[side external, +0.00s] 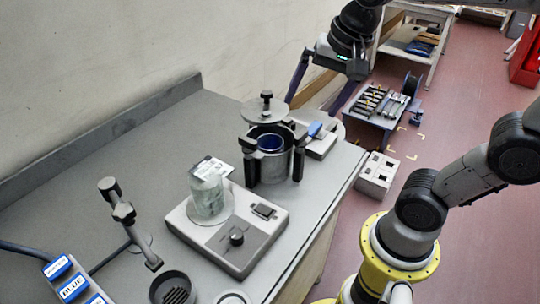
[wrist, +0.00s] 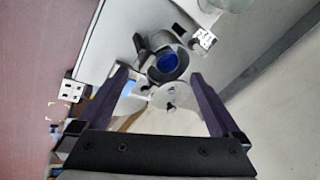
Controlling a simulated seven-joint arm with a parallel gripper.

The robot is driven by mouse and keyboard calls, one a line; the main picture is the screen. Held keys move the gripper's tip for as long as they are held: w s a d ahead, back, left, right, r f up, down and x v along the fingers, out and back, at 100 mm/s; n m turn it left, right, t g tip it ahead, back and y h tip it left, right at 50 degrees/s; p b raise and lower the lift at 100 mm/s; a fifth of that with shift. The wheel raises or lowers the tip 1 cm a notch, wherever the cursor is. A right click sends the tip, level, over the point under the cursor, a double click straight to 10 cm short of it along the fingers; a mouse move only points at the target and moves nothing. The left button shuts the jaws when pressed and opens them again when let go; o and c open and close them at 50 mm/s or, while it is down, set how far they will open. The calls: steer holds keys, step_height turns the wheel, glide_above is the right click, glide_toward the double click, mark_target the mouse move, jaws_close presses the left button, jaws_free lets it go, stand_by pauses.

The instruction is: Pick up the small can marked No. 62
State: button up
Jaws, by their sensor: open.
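No marking "No. 62" is readable in either view, so I cannot tell which thing is the small can. A dark metal pot (side external: 270,167) with black handles stands on the grey bench; something round and blue (side external: 270,142) shows inside it, also in the wrist view (wrist: 167,62). A round lid with a knob (side external: 265,110) is behind the pot, and shows in the wrist view (wrist: 174,96). My gripper (side external: 312,107) is open and empty, above and behind the pot. In the wrist view its fingers (wrist: 159,74) spread on either side of the pot and lid.
A clear glass vessel (side external: 209,197) stands on a hotplate-like device (side external: 238,245) with a knob, left of the pot. A clamp stand (side external: 130,225), a slotted cup (side external: 175,289) and blue-labelled blocks (side external: 73,287) are front left. A pale socketed box (side external: 377,175) is right of the bench.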

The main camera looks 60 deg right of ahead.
steer(key=w+d+f+m+g, duration=0.1)
steer(key=w+f+m+g, duration=0.1)
steer(key=w+m, duration=0.35)
steer(key=g, duration=0.2)
glide_toward(270, 152)
steer(key=w+d+r, duration=0.1)
steer(key=w+d, duration=0.1)
steer(key=d, duration=0.1)
steer(key=shift+m, duration=0.25)
step_height(270, 152, down, 8)
steer(key=shift+f, duration=0.2)
steer(key=shift+w+f, duration=0.1)
steer(key=shift+f, duration=3)
steer(key=shift+r, duration=0.1)
steer(key=c, duration=1.3)
steer(key=shift+r, duration=0.15)
step_height(270, 152, up, 18)
steer(key=shift+f, duration=0.25)
